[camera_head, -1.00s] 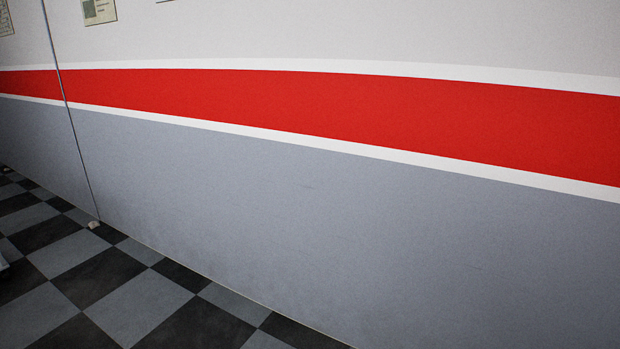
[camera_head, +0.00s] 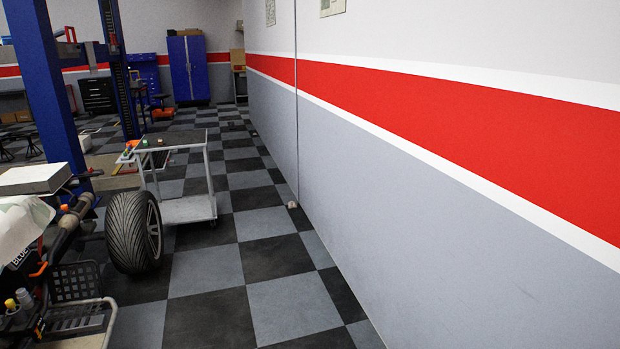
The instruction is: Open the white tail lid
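Part of the stripped quad (camera_head: 62,245) shows at the left edge, with dark frame parts and orange pieces. A flat white box-like part (camera_head: 36,179) sits on top of it, with a white curved panel (camera_head: 22,225) just below. I cannot tell for certain which of these is the white tail lid, or whether it is open or shut. The left picture edge cuts off the rest of the quad. Neither of my grippers is in view.
A large black tyre (camera_head: 134,232) stands right of the quad, before a grey wheeled cart (camera_head: 187,210). A blue lift post (camera_head: 45,85) rises behind. A wall (camera_head: 420,195) with a red stripe runs along the right. The checkered floor (camera_head: 250,265) between is clear.

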